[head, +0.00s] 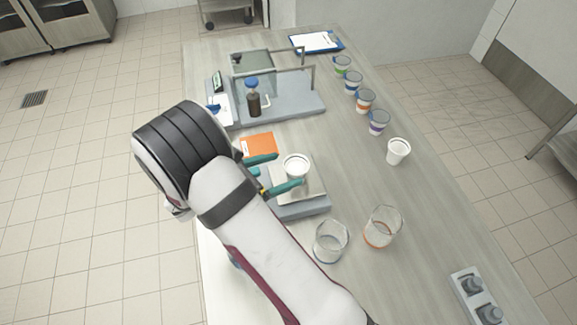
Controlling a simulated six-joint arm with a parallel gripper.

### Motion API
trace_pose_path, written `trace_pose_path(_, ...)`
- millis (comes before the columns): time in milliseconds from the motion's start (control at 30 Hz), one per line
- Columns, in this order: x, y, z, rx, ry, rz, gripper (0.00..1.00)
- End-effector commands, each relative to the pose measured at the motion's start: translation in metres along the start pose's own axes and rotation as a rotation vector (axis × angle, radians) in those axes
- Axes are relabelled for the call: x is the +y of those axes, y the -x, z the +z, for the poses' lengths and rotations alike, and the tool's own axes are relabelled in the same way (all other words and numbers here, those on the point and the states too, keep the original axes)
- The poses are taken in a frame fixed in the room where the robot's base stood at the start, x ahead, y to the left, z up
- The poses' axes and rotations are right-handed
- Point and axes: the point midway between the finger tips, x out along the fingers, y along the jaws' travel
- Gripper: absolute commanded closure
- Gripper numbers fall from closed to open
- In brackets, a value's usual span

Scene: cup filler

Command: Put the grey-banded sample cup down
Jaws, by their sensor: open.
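A white cup (295,165) stands upright on the weighing plate (313,182) of a grey scale. It is likely the sample cup, but I cannot make out a grey band on it. My gripper (288,171) is open, with one teal finger on the far side of this cup and one on the near side. The fingers and arm hide part of the cup's lower wall and of the scale. Whether either finger touches the cup I cannot tell.
Two glass beakers (331,241) (382,227) stand in front. Behind are an orange packet (259,145), a brown bottle (253,103) on a grey stand and a clipboard (316,42).

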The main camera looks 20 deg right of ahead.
Motion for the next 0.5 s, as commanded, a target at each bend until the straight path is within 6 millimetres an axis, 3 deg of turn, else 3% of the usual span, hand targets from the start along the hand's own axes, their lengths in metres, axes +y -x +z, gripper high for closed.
trace_pose_path(100,0.001,0.034,0.000,0.001,-0.001,0.006,0.00)
trace_pose_path(300,0.001,0.078,0.000,0.000,-0.001,0.003,0.00)
trace_pose_path(433,-0.005,0.086,0.005,0.017,-0.034,-0.024,0.00)
trace_pose_path(500,-0.027,0.079,0.024,0.078,-0.162,-0.120,0.00)
